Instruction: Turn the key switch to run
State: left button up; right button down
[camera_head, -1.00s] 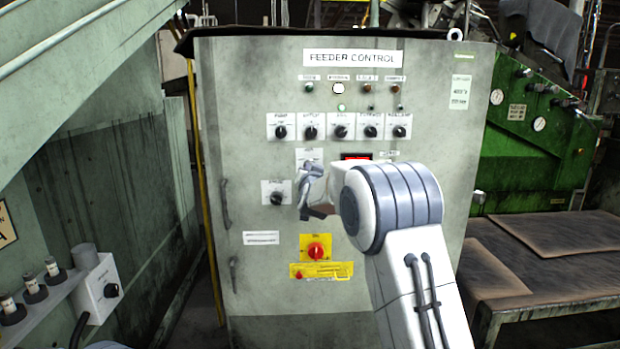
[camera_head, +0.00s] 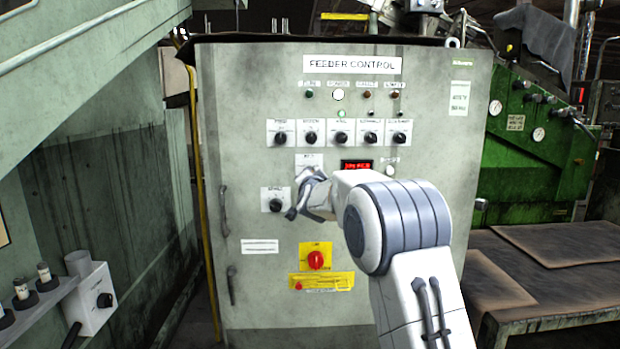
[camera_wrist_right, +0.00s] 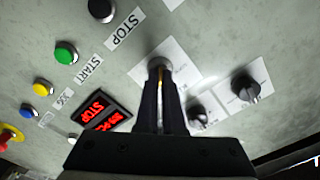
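The key switch (camera_wrist_right: 158,64) shows in the right wrist view as a grey round collar on a white label plate, with a thin brass-coloured strip of key standing out of it. My right gripper (camera_wrist_right: 160,85) has its two dark fingers close together on either side of that strip, apparently gripping it. In the head view my right gripper (camera_head: 300,194) is against the feeder control cabinet (camera_head: 270,290), below a small white label, and hides the key switch. The switch's position marks are not readable. My left gripper is not in view.
A red-lit display (camera_head: 356,165) is right of the gripper; in the wrist view it reads STOP. A row of black selector knobs (camera_head: 341,138) is above, another knob (camera_head: 275,204) left, and a red rotary switch (camera_head: 316,260) on yellow below. A bench (camera_head: 550,318) stands right.

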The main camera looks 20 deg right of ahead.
jog(key=c, duration=1)
grip_release()
jog(key=shift+c, duration=0.2)
jog(key=v, duration=1)
jog(key=shift+s, duration=0.25)
jog(key=shift+r, duration=0.1)
